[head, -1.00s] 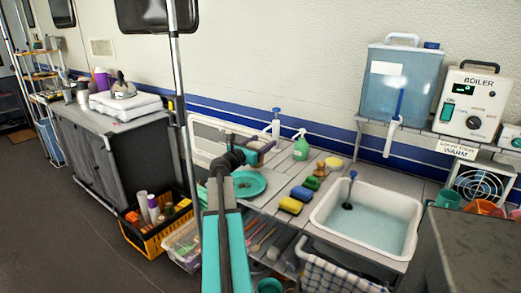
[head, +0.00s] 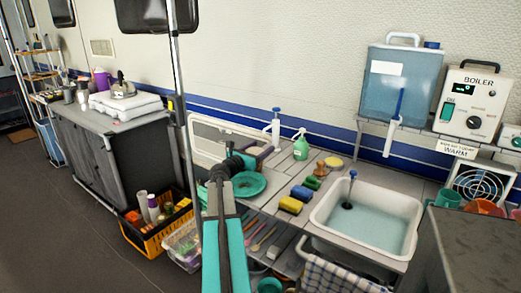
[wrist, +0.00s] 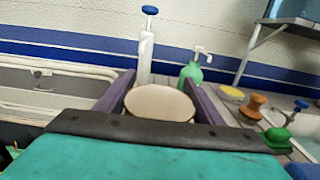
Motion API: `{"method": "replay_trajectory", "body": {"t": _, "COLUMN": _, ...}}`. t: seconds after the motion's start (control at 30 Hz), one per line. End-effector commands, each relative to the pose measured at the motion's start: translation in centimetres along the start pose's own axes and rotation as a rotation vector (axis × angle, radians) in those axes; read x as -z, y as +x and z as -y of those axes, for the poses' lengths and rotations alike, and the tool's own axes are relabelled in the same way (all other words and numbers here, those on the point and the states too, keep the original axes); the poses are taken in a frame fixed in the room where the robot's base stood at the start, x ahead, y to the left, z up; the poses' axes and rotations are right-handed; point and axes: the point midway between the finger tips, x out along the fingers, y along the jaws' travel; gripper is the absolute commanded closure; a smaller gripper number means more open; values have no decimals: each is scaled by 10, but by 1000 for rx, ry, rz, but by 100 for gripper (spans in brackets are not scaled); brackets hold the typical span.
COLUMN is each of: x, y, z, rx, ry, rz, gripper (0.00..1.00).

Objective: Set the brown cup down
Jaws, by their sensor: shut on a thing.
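In the wrist view, the pale tan round end of the cup (wrist: 160,103) shows between the two purple fingers of my gripper (wrist: 160,98). The fingers are on both sides of it and shut on it. The rest of the cup is hidden behind the dark gripper body, and its brown side does not show. In the head view, my gripper (head: 258,152) is over the left part of the grey slatted counter, by a teal plate (head: 250,185). My arm hides the cup there, and I cannot tell if it touches the counter.
Sponges (head: 291,205) and brushes lie right of the plate, before the white water-filled sink (head: 330,226). A metal pole (head: 178,80) stands left. Some slats between plate and sponges are clear.

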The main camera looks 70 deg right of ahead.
Motion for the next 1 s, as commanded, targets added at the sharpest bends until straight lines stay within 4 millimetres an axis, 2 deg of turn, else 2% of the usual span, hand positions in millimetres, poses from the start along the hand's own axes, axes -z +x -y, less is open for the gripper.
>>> {"method": "replay_trajectory", "body": {"t": 0.43, "x": 5, "y": 0, "z": 0, "rx": 0, "ry": 0, "rz": 0, "gripper": 59}}
{"method": "replay_trajectory", "body": {"t": 0.47, "x": 5, "y": 0, "z": 0, "rx": 0, "ry": 0, "rz": 0, "gripper": 37}}
{"method": "replay_trajectory", "body": {"t": 0.57, "x": 4, "y": 0, "z": 0, "rx": 0, "ry": 0, "rz": 0, "gripper": 20}}
{"method": "replay_trajectory", "body": {"t": 1.0, "x": 0, "y": 0, "z": 0, "rx": 0, "ry": 0, "rz": 0, "gripper": 20}}
